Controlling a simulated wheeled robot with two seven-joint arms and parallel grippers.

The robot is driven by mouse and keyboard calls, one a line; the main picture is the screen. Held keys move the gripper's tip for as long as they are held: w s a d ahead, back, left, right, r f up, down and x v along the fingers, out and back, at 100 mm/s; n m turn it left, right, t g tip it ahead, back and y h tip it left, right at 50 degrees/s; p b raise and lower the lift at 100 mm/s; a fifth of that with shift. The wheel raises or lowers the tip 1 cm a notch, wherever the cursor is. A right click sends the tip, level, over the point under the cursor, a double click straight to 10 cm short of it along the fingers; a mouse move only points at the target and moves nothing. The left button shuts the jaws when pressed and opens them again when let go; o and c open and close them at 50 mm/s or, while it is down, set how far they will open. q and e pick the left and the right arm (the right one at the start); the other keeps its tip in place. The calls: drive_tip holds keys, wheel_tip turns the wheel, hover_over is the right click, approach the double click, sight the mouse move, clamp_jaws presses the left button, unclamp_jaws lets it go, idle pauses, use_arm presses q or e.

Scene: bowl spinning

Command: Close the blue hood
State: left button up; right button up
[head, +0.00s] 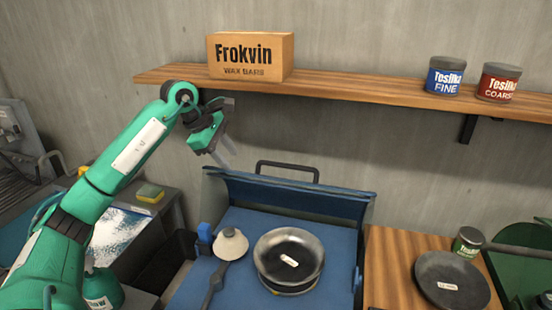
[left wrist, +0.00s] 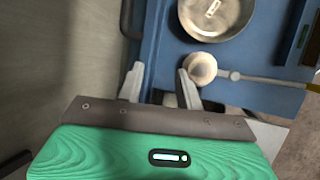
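The blue hood (head: 290,196) stands raised at the back of a blue machine (head: 240,222), with a black bar handle (head: 287,165) along its top edge. My left gripper (head: 224,157) is above and left of the hood, apart from the handle. In the left wrist view its two fingers (left wrist: 160,84) are spread with nothing between them. A dark bar, seemingly the handle (left wrist: 126,30), shows beyond the fingers there. A metal bowl (head: 289,256) sits inside the machine and also shows in the left wrist view (left wrist: 214,20). My right gripper is not in view.
A wooden shelf (head: 370,90) above carries a Frokvin box (head: 250,57) and two tins.

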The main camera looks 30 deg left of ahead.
use_arm(q)
drive_tip(key=p, duration=0.4)
approach(278, 164)
drive_tip(key=x, duration=0.2)
drive_tip(key=shift+w+d+f, duration=0.25)
drive_tip(key=shift+w, duration=0.1)
drive_tip(key=p+x, duration=0.1)
drive_tip(key=x, duration=0.3)
drive_tip(key=shift+s, duration=0.1)
drive_tip(key=shift+w+d+f+p, duration=0.1)
drive_tip(key=shift+w+f+p, duration=0.2)
drive_tip(key=shift+f, duration=0.35)
drive_tip(key=shift+s, duration=0.1)
clamp_jaws()
